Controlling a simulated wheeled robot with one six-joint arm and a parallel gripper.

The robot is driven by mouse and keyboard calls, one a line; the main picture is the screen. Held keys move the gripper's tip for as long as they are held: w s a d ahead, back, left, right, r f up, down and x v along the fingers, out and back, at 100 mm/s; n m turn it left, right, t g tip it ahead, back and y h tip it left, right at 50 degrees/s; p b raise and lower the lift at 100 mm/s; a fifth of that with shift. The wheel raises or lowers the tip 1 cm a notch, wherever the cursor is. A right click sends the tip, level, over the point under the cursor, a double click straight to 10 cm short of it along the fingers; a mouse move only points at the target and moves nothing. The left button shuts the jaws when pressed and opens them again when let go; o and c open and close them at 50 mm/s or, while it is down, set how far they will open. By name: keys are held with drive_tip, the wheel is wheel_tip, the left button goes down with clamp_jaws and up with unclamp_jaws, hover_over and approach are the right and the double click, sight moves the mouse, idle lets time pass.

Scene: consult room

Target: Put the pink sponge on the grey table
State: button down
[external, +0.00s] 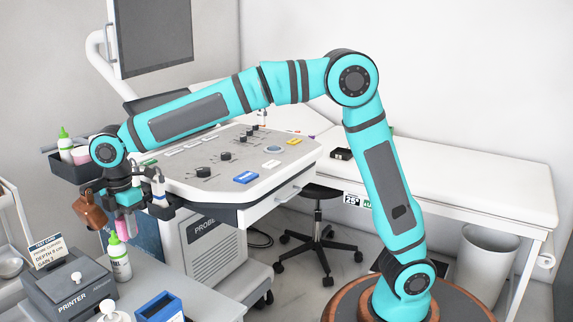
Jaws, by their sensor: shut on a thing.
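The pink sponge (126,224) hangs upright in my gripper (121,211) at the left of the external view. My gripper points down and is shut on the sponge's upper part. The grey table (150,279) is at the lower left, and the sponge appears above its far edge. A white bottle with a green tip (121,262) stands on the table just below the sponge in the picture. I cannot tell the exact gap between the sponge and the table or the bottle.
A printer (68,290), a blue box (160,306) and a white-topped container (113,313) crowd the table. A console (240,150) with probes at its left side stands behind. A brown object (90,209) is close left of my gripper. Bare tabletop shows right of the bottle.

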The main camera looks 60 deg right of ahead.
sight(144, 302)
wheel_tip(144, 302, down, 21)
drive_tip(key=shift+f, duration=0.15)
idle(0.6)
drive_tip(key=shift+f, duration=0.15)
drive_tip(key=c, duration=1.3)
unclamp_jaws()
drive_tip(key=shift+o, duration=0.2)
wheel_tip(144, 302, up, 12)
